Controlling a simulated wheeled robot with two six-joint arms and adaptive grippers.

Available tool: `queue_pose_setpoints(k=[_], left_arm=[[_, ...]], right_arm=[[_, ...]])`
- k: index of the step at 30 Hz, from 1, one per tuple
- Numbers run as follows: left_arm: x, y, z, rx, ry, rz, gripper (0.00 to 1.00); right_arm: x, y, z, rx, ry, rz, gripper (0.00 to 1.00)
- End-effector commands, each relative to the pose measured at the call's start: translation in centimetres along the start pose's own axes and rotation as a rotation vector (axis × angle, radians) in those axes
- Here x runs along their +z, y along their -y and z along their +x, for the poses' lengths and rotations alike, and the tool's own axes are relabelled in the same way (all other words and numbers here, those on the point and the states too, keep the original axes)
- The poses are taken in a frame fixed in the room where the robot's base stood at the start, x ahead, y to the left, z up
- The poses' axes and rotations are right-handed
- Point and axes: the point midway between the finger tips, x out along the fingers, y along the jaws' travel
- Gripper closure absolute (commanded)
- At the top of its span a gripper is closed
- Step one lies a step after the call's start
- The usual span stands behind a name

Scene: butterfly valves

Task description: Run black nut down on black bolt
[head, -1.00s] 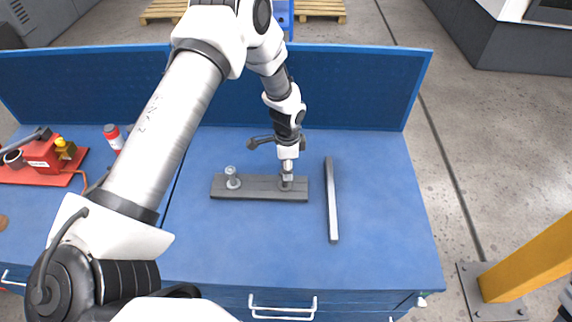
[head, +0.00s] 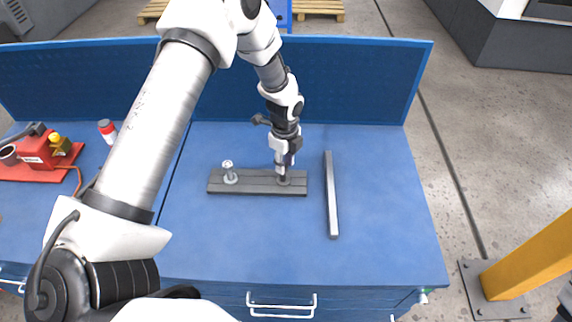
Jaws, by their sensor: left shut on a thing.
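A dark base plate (head: 257,188) lies on the blue bench. The black bolt (head: 284,180) stands near its right end, mostly hidden by my gripper. A silver bolt (head: 229,171) with a nut low on it stands near the plate's left end. My left gripper (head: 284,170) points down over the black bolt, fingers shut at its top. What it grips appears to be the black nut, which is hidden between the fingers. I cannot tell how far down the bolt the nut sits. My right gripper is not in view.
A long grey bar (head: 331,195) lies just right of the plate. A red tool set (head: 42,155) and a red-and-white bottle (head: 107,131) are at the left. A blue back panel (head: 355,80) rises behind. The bench's right and front areas are clear.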

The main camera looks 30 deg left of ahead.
Motion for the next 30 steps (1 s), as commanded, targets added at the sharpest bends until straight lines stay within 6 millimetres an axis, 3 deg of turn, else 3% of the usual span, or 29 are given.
queue_pose_setpoints(k=[2, 3, 5, 6, 17, 20, 30], left_arm=[[0.1, 0.0, 0.1, -0.004, 0.001, 0.176, 1.00], [0.1, 0.0, 0.0, -0.004, 0.001, 0.241, 0.66], [0.1, 0.0, -0.1, -0.004, 0.001, 0.230, 0.45], [0.1, 0.0, -0.1, -0.004, 0.001, 0.229, 0.40], [0.1, 0.0, -0.7, -0.003, 0.001, 0.226, 0.40], [0.1, 0.1, -2.2, -0.007, 0.001, 0.225, 0.40], [0.3, 0.0, -10.4, -0.007, 0.000, 0.226, 0.40]], right_arm=[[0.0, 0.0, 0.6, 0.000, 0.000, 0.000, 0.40], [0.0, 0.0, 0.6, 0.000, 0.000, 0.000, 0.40], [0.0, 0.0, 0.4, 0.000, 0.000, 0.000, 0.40], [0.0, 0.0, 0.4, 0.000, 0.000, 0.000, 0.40], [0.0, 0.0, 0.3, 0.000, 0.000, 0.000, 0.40], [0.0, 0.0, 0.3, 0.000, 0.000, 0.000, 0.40], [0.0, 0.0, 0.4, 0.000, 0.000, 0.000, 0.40]])
